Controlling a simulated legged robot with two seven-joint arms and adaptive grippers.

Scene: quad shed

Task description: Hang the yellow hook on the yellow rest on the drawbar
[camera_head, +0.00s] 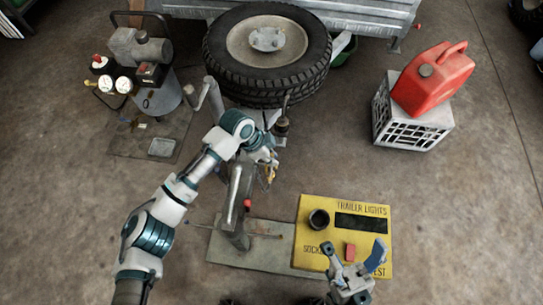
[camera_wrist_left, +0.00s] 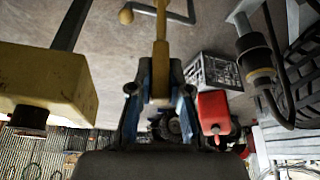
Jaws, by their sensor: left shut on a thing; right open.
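My left gripper (camera_head: 266,160) is over the drawbar (camera_head: 235,195), below the wheel, and is shut on the yellow hook. Only a small yellow piece of the hook (camera_head: 269,174) shows in the head view. In the left wrist view the yellow hook (camera_wrist_left: 160,62) stands between the fingers, its far end cut off by the top edge. A bent metal rod with a yellow ball end (camera_wrist_left: 126,15) appears beyond it; I cannot tell whether this is the yellow rest or whether it touches the hook. My right gripper (camera_head: 355,265) is open and empty over the lower right of the yellow panel.
A trailer wheel (camera_head: 267,50) stands behind. A red can (camera_head: 433,78) sits on a white crate (camera_head: 412,132). A compressor (camera_head: 150,95) stands at left.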

